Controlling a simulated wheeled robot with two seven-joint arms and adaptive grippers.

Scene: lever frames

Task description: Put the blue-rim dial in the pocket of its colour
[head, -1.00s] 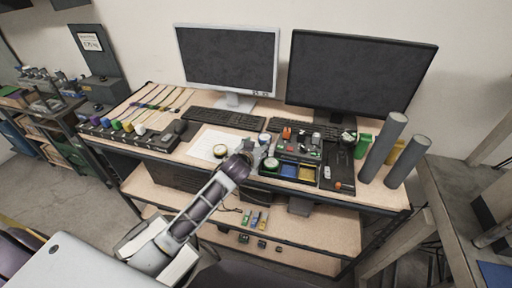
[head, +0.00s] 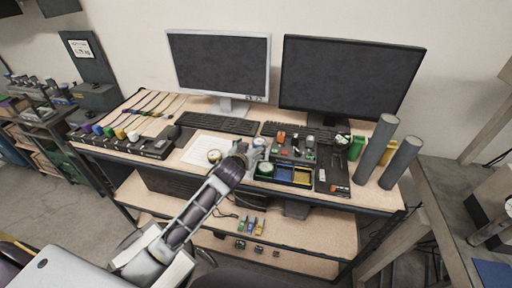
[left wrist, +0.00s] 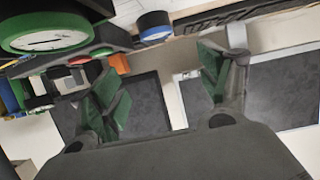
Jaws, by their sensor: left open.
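My left gripper (head: 250,153) is over the desk, left of the pocket tray. In the left wrist view its two green-padded fingers (left wrist: 165,88) are apart with nothing between them. The blue-rim dial (left wrist: 152,27), with a white face, shows past the fingers in that view, apart from them. In the head view I cannot make it out clearly beside the gripper. The tray's blue pocket (head: 284,173) looks empty. A green-rim dial (head: 265,169) sits in the pocket left of it and is large in the left wrist view (left wrist: 45,32). My right gripper is not in view.
A yellowish-rim dial (head: 214,156) lies on white paper left of my gripper. The yellow pocket (head: 302,178) is at the tray's right. Small parts (head: 295,145) stand behind the tray. Keyboards, two monitors (head: 350,80) and grey cylinders (head: 376,148) stand around.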

